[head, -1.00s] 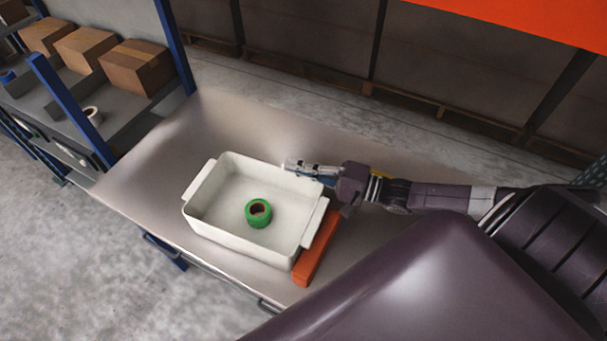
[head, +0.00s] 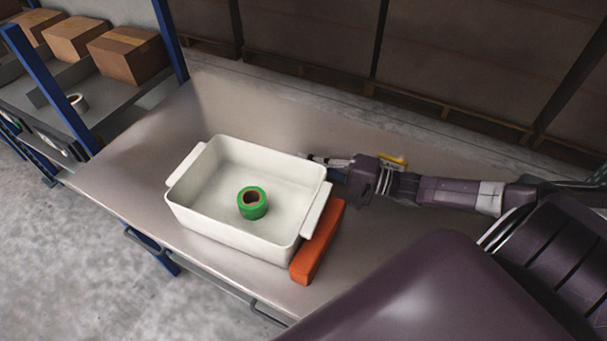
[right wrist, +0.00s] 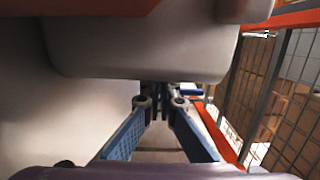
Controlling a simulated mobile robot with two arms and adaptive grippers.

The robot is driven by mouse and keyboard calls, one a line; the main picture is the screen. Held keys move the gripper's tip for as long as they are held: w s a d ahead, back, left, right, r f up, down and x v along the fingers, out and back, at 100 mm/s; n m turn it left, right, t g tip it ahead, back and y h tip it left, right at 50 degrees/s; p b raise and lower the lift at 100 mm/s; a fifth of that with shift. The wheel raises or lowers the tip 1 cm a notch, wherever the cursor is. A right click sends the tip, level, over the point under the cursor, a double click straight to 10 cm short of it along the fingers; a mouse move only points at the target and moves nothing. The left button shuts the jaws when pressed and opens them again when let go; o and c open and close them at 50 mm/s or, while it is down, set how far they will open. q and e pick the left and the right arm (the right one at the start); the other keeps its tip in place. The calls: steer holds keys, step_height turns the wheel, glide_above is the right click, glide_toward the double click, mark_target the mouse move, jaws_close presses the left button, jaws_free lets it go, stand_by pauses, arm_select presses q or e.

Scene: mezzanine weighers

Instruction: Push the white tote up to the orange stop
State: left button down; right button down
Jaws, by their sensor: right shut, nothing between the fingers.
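The white tote (head: 228,237) stands upright on the metal table, with a green tape roll (head: 252,203) inside. The orange stop (head: 318,245) lies along the tote's right side, partly under its right handle; I cannot tell whether their faces touch. My right gripper (head: 312,159) is at the tote's far right corner, fingers pointing left along the far wall. It is shut and empty. In the right wrist view, the fingers (right wrist: 161,98) are just below the pale tote wall (right wrist: 140,55); contact is unclear. My left gripper is out of view.
The metal table (head: 130,165) is clear left of the tote and behind it. A blue-framed shelf with cardboard boxes (head: 128,54) stands at the far left. A dark panelled wall runs behind the table.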

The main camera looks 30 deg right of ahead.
mark_target(295, 171)
steer(key=shift+f+b, duration=0.45)
steer(key=shift+f, duration=0.3)
steer(key=shift+s+a+r+p, duration=0.2)
steer(key=shift+a+p, duration=0.1)
steer(key=shift+p, duration=0.1)
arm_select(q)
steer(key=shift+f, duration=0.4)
arm_select(e)
steer(key=shift+a, duration=0.2)
steer(key=shift+s+a+r+p, duration=0.1)
steer(key=shift+s+a+p, duration=0.1)
steer(key=shift+a+p, duration=0.25)
steer(key=shift+s+a+p, duration=0.15)
steer(key=shift+a+p, duration=0.15)
steer(key=shift+a, duration=0.1)
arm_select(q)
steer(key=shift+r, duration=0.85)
